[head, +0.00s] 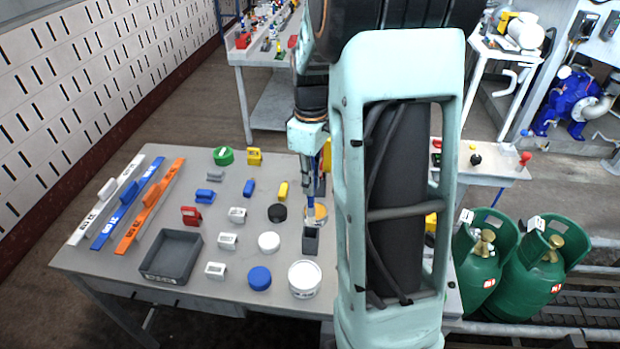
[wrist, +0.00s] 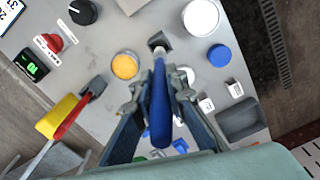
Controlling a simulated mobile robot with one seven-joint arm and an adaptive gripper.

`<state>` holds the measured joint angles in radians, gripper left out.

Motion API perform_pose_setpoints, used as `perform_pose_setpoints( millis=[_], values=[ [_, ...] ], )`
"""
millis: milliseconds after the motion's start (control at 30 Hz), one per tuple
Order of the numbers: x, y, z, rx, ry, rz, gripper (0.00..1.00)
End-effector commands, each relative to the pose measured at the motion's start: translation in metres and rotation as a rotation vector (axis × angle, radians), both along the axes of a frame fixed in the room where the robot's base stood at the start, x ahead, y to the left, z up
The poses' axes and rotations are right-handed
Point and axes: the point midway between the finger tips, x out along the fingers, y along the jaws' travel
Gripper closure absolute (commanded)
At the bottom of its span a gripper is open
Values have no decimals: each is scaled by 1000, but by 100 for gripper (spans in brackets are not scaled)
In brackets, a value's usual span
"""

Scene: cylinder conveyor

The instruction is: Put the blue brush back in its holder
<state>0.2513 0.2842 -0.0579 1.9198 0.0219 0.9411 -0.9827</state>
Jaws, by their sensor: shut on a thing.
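My gripper (head: 310,185) is shut on the blue brush (head: 311,214), which points down. In the wrist view, the brush's long blue handle (wrist: 160,115) runs between the two fingers of my gripper (wrist: 160,88). A small dark grey, box-like holder (head: 311,241) stands on the table just below the brush in the head view. In the wrist view, the holder (wrist: 158,39) shows at the far end of the brush. The brush's lower end overlaps the holder's top; I cannot tell whether it is inside or just above.
An orange-topped tin (wrist: 125,66) stands close beside the holder. A white tub (head: 304,279), a blue lid (head: 260,278) and a white round lid (head: 269,242) are nearby. A grey tray (head: 172,255) sits at front left. My arm hides the table's right part in the head view.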

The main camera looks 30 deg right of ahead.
Motion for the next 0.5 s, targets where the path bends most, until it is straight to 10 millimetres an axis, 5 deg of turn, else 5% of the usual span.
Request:
perform_pose_setpoints(
  millis=[500],
  values=[
    [0, 0, -44, 1, 1, 0, 100]
  ],
)
